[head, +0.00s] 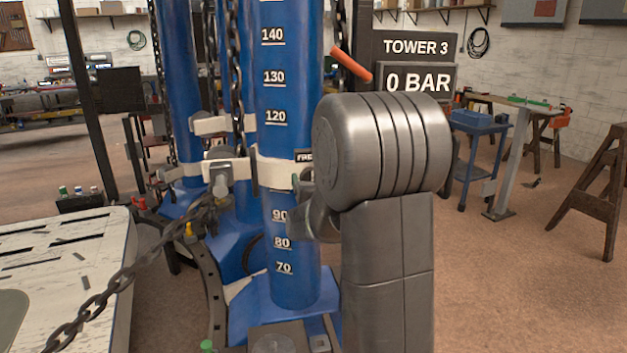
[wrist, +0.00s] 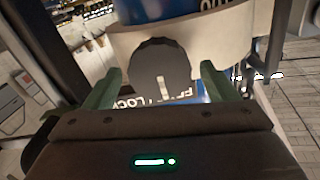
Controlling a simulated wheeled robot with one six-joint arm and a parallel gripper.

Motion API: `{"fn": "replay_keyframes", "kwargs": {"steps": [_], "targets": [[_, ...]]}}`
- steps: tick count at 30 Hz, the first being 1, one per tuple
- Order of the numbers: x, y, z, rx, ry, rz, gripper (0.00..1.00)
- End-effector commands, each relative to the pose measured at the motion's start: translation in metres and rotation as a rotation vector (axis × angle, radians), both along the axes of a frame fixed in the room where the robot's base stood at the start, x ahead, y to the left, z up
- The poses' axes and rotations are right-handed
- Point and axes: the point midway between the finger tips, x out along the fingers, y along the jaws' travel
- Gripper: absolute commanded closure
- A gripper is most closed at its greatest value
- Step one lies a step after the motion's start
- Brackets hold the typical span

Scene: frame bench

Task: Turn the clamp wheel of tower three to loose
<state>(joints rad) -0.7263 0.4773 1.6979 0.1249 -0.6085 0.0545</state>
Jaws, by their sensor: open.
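The clamp wheel (wrist: 160,58) is a dark round disc with a short pale mark near its lower edge in the wrist view. It sits on a cream collar (wrist: 235,38) around the blue tower (wrist: 165,10). The collar (head: 271,173) and the tower with its white scale (head: 285,60) also show in the head view. My gripper (wrist: 161,72) is open, with one green finger on each side of the wheel; I cannot tell whether they touch it. A blue label with partly hidden white lettering lies below the wheel. In the head view my arm hides most of the gripper and wheel.
A sign reading TOWER 3 (head: 415,47) stands above a 0 BAR display (head: 442,81). A heavy chain (head: 125,275) slopes down left past a pale slotted platform (head: 112,255).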

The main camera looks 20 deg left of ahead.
Motion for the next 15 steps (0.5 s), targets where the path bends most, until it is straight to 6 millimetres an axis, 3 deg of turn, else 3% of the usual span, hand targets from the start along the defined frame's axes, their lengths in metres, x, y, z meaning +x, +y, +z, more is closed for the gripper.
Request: {"fn": "replay_keyframes", "kwargs": {"steps": [9,15], "targets": [[0.0016,0.0012,-0.0002,0.0,0.0,0.0,0.21],[0.0015,0.0011,-0.0002,0.0,0.0,0.0,0.6]]}}
